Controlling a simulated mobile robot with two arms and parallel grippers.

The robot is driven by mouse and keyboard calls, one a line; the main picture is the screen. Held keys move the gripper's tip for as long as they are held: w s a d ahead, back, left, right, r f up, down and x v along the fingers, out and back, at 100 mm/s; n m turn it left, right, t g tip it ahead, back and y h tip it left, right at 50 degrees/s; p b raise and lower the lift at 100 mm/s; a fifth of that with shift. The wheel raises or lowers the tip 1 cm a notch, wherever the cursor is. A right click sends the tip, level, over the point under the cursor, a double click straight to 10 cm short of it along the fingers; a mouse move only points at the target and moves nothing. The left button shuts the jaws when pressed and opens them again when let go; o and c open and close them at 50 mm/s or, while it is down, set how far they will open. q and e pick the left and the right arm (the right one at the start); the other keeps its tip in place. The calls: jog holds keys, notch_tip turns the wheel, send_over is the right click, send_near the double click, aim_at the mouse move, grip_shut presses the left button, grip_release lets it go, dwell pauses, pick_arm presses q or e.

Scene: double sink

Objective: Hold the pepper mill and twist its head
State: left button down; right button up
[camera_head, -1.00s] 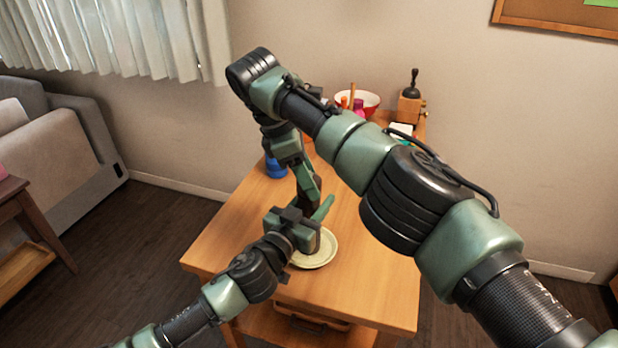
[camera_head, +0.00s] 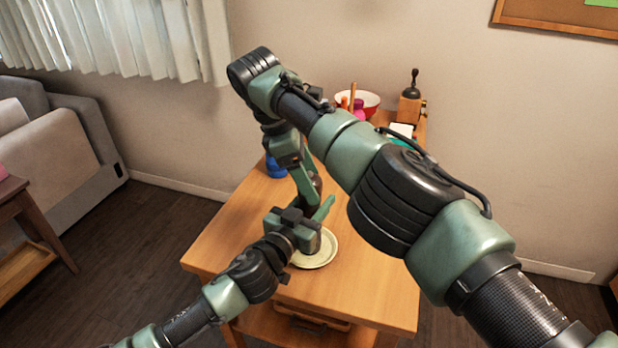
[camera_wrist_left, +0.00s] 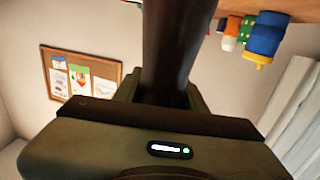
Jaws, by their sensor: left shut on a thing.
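The pepper mill (camera_wrist_left: 175,50) is a dark brown upright column in the left wrist view, between my left fingers. In the head view a small dark part of the mill (camera_head: 317,184) shows between my two grippers; the rest is hidden. My left gripper (camera_head: 322,212) is shut on the mill, above a pale plate (camera_head: 325,258). My right gripper (camera_head: 306,182) reaches down from above, close beside the mill's upper part. Its arm hides part of it, so I cannot tell whether its fingers are open or touching the head.
The wooden table (camera_head: 375,290) is clear at the front right. The blue object also shows in the left wrist view (camera_wrist_left: 265,38).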

jog(key=shift+n+t, duration=0.3)
jog(key=shift+n, duration=0.3)
jog(key=n+t, duration=0.1)
jog(key=n, duration=0.4)
jog(key=shift+t+y, duration=0.4)
jog(key=n, duration=0.2)
jog(key=n+t+y, duration=0.1)
jog(key=n, duration=0.2)
jog(key=shift+d+t, duration=0.2)
jog(key=shift+t, duration=0.1)
jog(key=n+y, duration=0.1)
jog(key=n, duration=0.2)
jog(key=n+y, duration=0.1)
jog(key=n, duration=0.2)
jog(key=shift+n+t+y, duration=0.3)
jog(key=n+y, duration=0.2)
jog(key=n, duration=0.3)
jog(key=v, duration=1.2)
jog(key=shift+w, duration=0.25)
jog(key=shift+a+r, duration=0.1)
